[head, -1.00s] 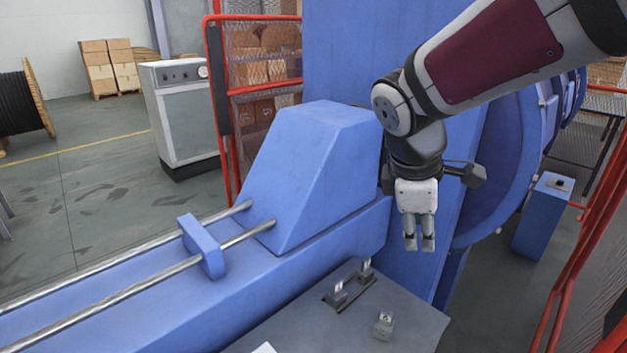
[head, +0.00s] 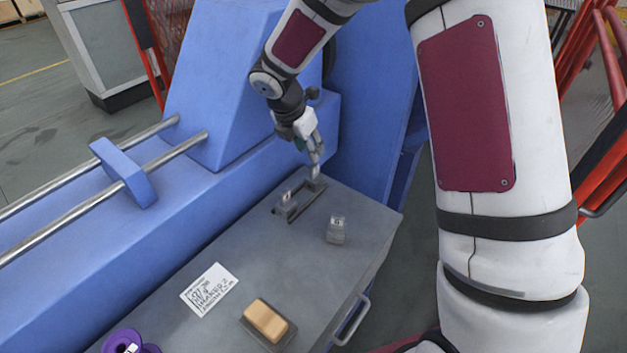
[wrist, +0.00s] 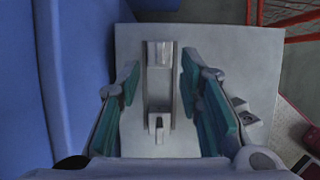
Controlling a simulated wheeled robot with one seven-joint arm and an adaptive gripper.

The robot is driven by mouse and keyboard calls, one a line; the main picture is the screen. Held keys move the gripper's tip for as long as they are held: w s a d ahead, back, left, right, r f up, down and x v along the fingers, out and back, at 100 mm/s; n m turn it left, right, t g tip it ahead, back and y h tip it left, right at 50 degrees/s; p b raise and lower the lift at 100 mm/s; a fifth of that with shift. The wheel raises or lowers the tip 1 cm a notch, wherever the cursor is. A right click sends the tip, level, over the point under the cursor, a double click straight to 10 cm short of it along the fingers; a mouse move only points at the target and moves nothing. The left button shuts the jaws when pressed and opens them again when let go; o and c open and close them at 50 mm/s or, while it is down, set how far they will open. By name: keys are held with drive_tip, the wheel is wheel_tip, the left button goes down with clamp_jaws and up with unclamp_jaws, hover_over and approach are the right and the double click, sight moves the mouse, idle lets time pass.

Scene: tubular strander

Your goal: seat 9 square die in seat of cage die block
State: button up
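The cage die block (head: 291,209) is a dark grey narrow base on the bench with two small labelled uprights. In the wrist view the cage die block (wrist: 159,88) lies between my fingers, below them. A small loose grey metal block (head: 336,231) with a dark mark on a light top stands to its right on the bench; it looks like the square die, but I cannot read the mark. It also shows in the wrist view (wrist: 243,112), outside the right finger. My gripper (head: 316,158) is above the far end of the cage die block, open and empty, its teal pads apart.
The grey bench (head: 240,250) also holds a white handwritten card (head: 209,290), a tan block on a dark base (head: 266,321) and a purple spool (head: 130,343). The blue machine body (head: 215,110) rises behind. The bench right of the loose block is clear.

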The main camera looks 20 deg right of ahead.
sight(314, 176)
drive_tip(key=b+x, duration=0.1)
drive_tip(key=x, duration=0.7)
drive_tip(key=shift+f+b, duration=0.25)
drive_tip(key=shift+b, duration=0.05)
drive_tip(key=shift+a, duration=0.1)
clamp_jaws()
drive_tip(key=shift+r, duration=0.1)
